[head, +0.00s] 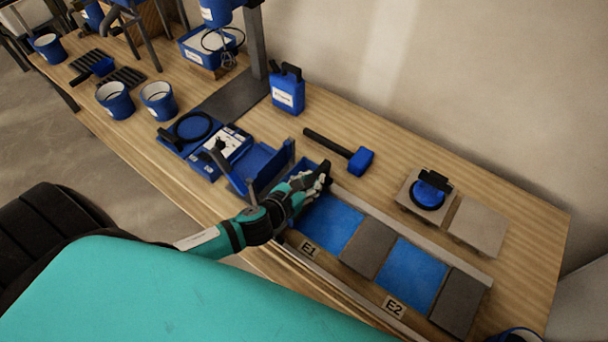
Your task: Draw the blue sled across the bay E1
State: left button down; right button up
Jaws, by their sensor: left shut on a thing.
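Bay E1 (333,224) is a blue rectangle at the left end of a row between two pale rails, with its E1 label (308,247) in front. My left gripper (322,176) is at the bay's back left corner, shut on a dark part beside the sled. The hand hides much of what it holds, so I cannot tell exactly where the grip lies. My right gripper is not in view.
Grey tiles (368,247) flank a second blue bay (411,273) labelled E2. Behind the rails lie a blue mallet (335,149) and a suction cup (430,190) on a tile.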

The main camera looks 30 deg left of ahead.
pick_arm(q)
jog(key=s+d+p, duration=0.2)
jog(key=s+d, duration=0.1)
jog(key=d, duration=2.1)
jog(key=shift+s, duration=0.2)
jog(key=c, duration=1.2)
grip_release()
jog(key=shift+o, duration=0.2)
jog(key=shift+s, duration=0.1)
jog(key=v, duration=1.1)
jog(key=shift+s+r, duration=0.2)
jog(key=shift+s, duration=0.15)
jog(key=shift+a, duration=0.1)
